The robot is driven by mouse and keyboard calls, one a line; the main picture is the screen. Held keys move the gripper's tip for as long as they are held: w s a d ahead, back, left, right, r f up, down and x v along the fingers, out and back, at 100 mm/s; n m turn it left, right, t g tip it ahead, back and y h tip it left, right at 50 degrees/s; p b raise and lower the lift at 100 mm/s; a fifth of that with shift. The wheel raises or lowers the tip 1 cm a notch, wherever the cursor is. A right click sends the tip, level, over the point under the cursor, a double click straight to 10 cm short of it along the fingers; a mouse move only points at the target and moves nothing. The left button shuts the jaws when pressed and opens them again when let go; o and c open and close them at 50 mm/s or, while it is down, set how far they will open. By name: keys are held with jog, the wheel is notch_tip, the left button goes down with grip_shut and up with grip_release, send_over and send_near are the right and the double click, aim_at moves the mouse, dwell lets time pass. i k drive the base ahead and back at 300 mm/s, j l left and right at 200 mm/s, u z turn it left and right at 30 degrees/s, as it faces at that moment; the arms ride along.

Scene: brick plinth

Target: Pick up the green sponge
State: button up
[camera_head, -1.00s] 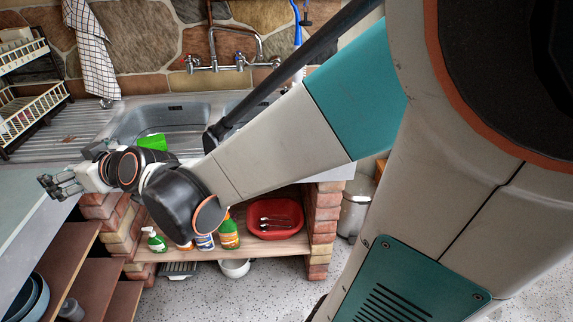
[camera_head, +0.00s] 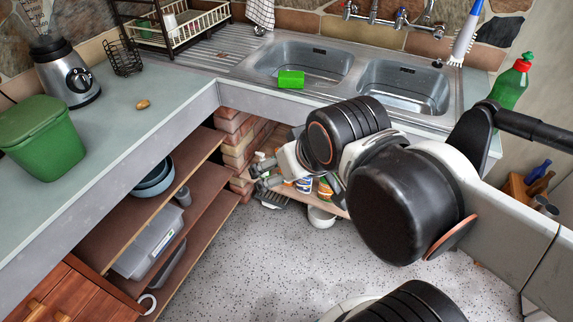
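The green sponge (camera_head: 291,79) sits at the near edge of the left sink basin (camera_head: 318,62), on or against the front rim. My gripper (camera_head: 260,177) is in the middle of the view, below and in front of the counter edge, with its two grey fingers pointing left. The fingers look spread apart with nothing between them. It is well apart from the sponge and lower in the picture. My wrist hides part of the gripper's body.
A second basin (camera_head: 402,88) is to the right, with a green bottle (camera_head: 511,82) and a white brush (camera_head: 465,40) beside it. The left counter holds a green bin (camera_head: 40,137), a blender (camera_head: 67,72) and a small brown object (camera_head: 143,104). Shelves (camera_head: 165,215) stand below. The speckled floor (camera_head: 270,270) is largely clear.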

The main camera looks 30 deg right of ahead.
aim_at(286, 80)
jog(key=i+l+u, duration=0.25)
jog(key=l, duration=0.35)
jog(key=i+l+u, duration=0.1)
jog(key=i+l, duration=0.2)
jog(key=i+l+u, duration=0.15)
jog(key=l, duration=0.15)
jog(key=i+l+u, duration=0.1)
jog(key=l, duration=0.25)
jog(key=j+u, duration=0.45)
jog(key=j, duration=0.2)
jog(key=l+z, duration=0.45)
jog(key=l, duration=0.2)
